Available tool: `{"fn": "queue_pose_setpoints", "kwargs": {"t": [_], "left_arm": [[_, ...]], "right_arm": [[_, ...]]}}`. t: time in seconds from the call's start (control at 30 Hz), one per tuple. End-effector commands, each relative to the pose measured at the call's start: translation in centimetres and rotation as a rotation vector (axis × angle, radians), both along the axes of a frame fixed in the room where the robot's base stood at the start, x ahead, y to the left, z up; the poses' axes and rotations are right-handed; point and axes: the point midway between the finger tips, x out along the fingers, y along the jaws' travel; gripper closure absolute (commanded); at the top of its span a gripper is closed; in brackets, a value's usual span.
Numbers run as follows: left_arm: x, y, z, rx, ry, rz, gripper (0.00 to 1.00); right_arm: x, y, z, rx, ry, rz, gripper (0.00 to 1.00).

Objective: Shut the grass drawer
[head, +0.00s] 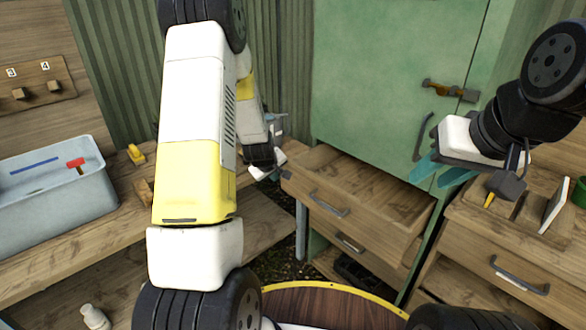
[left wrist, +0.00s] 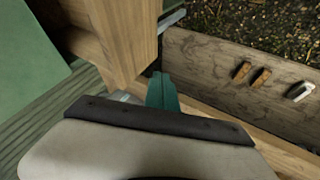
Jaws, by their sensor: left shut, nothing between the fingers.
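A wooden drawer (head: 328,189) under the green cabinet is pulled out, its inside open to view. It has a grey bar handle (head: 328,205). A second drawer front with a handle (head: 350,243) is below it. I see no label showing which is the grass drawer. My left gripper (head: 264,168) is beside the upper drawer's left front corner; its fingertips are hard to make out there. In the left wrist view its teal fingers (left wrist: 162,93) are together and empty, close to a wooden corner (left wrist: 128,45); contact cannot be told. My right gripper (head: 436,174) is open and empty before the cabinet.
The green cabinet (head: 390,80) has a latch and is above the drawers. A right-hand wooden unit (head: 480,245) has its own handled drawer. A grey-blue bin (head: 60,205) is on the left bench. A round wooden top (head: 320,308) is in front.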

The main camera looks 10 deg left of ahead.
Motion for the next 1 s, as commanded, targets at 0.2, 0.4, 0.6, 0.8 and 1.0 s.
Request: {"fn": "queue_pose_setpoints", "kwargs": {"t": [0.2, 0.4, 0.6, 0.8, 1.0], "left_arm": [[1.7, 0.1, -2.6, -0.001, 0.002, 0.002, 1.0], [4.3, 0.2, -6.1, 0.0, 0.003, -0.001, 1.0], [7.1, -0.7, -7.8, 0.001, -0.003, -0.004, 1.0], [8.7, -1.8, -7.8, 0.001, -0.001, -0.002, 1.0], [9.1, -2.1, -7.8, 0.001, 0.0, -0.001, 1.0]], "right_arm": [[0.0, 0.0, 0.0, 0.0, 0.0, 0.0, 0.64], [0.0, 0.0, 0.0, 0.0, 0.0, 0.0, 0.64], [0.0, 0.0, 0.0, 0.0, 0.0, 0.0, 0.64], [0.0, 0.0, 0.0, 0.0, 0.0, 0.0, 0.64], [0.0, 0.0, 0.0, 0.0, 0.0, 0.0, 0.64]]}}
